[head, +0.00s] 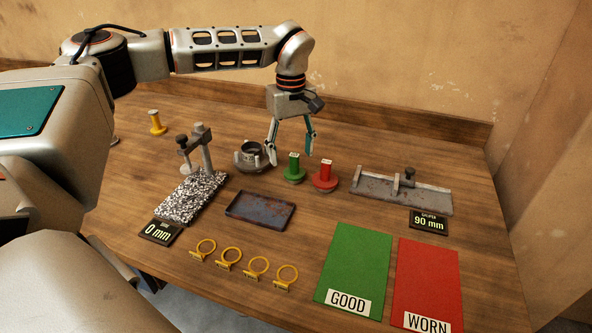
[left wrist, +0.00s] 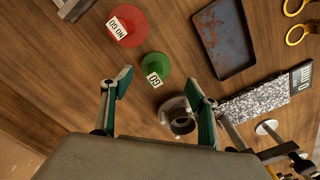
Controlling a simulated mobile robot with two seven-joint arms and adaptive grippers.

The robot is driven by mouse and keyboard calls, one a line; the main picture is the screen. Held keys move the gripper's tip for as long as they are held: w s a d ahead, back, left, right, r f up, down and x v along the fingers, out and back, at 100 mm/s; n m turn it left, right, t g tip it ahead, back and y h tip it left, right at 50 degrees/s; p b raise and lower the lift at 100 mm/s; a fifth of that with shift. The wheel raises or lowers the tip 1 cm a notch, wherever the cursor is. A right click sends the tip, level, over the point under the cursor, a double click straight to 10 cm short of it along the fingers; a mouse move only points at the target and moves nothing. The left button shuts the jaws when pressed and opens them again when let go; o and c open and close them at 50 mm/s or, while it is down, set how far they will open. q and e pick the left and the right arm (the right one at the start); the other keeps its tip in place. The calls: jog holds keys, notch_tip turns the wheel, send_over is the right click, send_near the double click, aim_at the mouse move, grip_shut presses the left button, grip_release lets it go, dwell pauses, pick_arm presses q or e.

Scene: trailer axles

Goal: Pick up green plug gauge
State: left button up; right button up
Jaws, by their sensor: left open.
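The green plug gauge (head: 293,167) stands upright on the table, between a grey metal ring-shaped part (head: 252,156) and the red plug gauge (head: 325,177). My left gripper (head: 291,152) is open and empty, pointing down above and behind the green gauge. In the left wrist view the green gauge (left wrist: 155,68), labelled GO, lies just beyond the open fingertips (left wrist: 158,88), apart from them. The red gauge (left wrist: 126,26), labelled NO GO, is farther up and left there. The grey ring part (left wrist: 178,118) sits close by the right finger. My right gripper is not in view.
A rusty tray (head: 260,210) lies in front of the gauges. A granite block with a stand (head: 190,196) is left; a caliper fixture (head: 400,193) is right. Several yellow rings (head: 229,258) and the green GOOD (head: 354,262) and red WORN (head: 427,285) mats lie in front.

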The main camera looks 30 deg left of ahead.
aim_at(294, 164)
pick_arm(q)
jog(key=f, duration=0.5)
jog(key=shift+w+d+f+b, duration=0.1)
jog(key=shift+w+d+b, duration=0.05)
jog(key=shift+w+b, duration=0.25)
jog(key=c, duration=1.2)
